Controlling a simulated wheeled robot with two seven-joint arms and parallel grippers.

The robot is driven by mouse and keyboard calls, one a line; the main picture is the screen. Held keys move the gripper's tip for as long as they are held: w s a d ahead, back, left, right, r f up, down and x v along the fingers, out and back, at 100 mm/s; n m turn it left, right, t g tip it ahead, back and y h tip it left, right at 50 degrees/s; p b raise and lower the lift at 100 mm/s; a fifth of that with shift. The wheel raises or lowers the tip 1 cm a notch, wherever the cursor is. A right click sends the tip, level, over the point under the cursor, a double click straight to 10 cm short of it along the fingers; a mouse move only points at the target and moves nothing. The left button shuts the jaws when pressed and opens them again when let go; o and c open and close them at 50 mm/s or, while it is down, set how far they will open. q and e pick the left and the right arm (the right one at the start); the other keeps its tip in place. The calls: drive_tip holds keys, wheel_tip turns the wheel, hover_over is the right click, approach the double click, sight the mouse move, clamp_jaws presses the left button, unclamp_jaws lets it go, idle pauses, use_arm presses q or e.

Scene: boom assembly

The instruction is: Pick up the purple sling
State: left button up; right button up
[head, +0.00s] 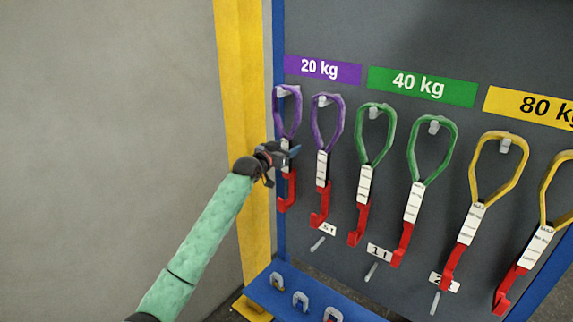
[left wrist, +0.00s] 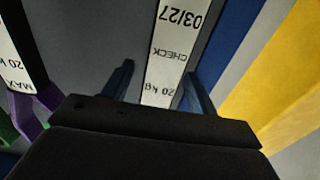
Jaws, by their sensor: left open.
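Two purple slings hang on pegs under the purple 20 kg label (head: 322,69). The leftmost purple sling (head: 287,108) has a white tag and a red hook at its lower end. My left gripper (head: 291,150) is at this sling's tag, just below the purple loop. In the left wrist view, the white tag (left wrist: 166,55) lies between my two open fingers (left wrist: 160,92). I cannot tell whether either finger touches it. The second purple sling (head: 326,124) hangs just to the right; its tag (left wrist: 17,60) shows at the left of the wrist view. My right gripper is not in view.
Green slings (head: 374,138) and yellow slings (head: 495,170) hang further right on the grey board (head: 400,30). A blue shelf (head: 270,292) with shackles is below.

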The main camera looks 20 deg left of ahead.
use_arm(q)
clamp_jaws()
idle(1.3)
drive_tip(key=shift+r, duration=0.1)
